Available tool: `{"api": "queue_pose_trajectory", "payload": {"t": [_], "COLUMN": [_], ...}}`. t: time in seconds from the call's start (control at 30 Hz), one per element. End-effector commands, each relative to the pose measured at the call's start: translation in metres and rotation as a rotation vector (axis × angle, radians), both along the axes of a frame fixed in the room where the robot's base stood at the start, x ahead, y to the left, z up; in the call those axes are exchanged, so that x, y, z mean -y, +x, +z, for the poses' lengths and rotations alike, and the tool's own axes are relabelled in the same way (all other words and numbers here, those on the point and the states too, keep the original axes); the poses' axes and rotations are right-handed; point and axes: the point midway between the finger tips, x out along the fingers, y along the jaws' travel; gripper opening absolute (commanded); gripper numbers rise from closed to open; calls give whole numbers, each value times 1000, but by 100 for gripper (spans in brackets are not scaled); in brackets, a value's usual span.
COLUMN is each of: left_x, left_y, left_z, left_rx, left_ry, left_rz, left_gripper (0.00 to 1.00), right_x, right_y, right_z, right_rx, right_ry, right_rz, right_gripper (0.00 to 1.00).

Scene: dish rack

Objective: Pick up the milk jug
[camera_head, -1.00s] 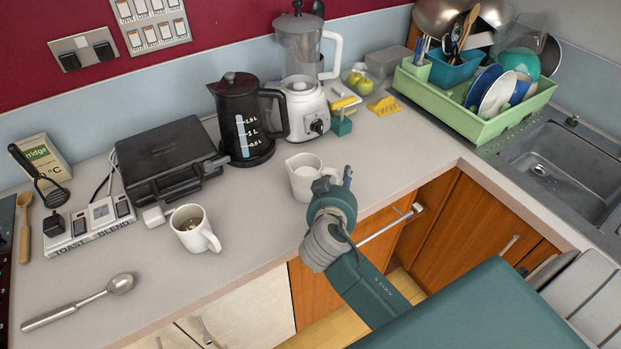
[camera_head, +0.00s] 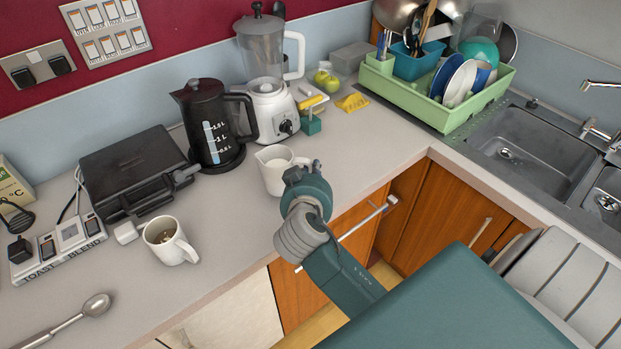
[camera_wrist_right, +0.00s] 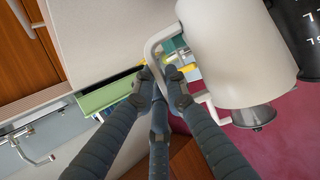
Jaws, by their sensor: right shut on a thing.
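The white milk jug (camera_head: 273,171) is on or just above the counter in the head view, in front of the black kettle and the blender. Whether its base touches the counter cannot be told. My right gripper (camera_head: 302,172) is at the jug's right side and partly covers it. In the right wrist view the jug (camera_wrist_right: 238,50) fills the upper right, and the fingers of my right gripper (camera_wrist_right: 162,92) are closed around its handle (camera_wrist_right: 153,48). My left gripper is not in view.
A white mug (camera_head: 165,240) stands to the left, near a black grill (camera_head: 135,170). The kettle (camera_head: 210,125) and blender (camera_head: 268,95) stand behind the jug. A green dish rack (camera_head: 425,95) and a sink (camera_head: 530,150) are at the right. The counter's front edge is close to the jug.

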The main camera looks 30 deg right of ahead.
Motion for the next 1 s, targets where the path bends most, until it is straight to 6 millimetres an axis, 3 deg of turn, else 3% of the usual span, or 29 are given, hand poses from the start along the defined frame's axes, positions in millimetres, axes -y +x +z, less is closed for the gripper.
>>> {"api": "queue_pose_trajectory", "payload": {"t": [0.3,0.5,0.7,1.0], "left_x": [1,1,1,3], "left_y": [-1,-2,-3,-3], "left_z": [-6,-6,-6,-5], "left_rx": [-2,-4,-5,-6], "left_ry": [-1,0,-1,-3], "left_rz": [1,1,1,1], "left_gripper": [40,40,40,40], "right_x": [-1,0,0,0], "right_y": [2,1,1,7], "right_z": [94,140,163,168], "right_rx": [17,13,8,3], "right_ry": [5,3,0,-1], "right_rz": [-1,0,0,10], "right_gripper": [0,0,0,0]}}
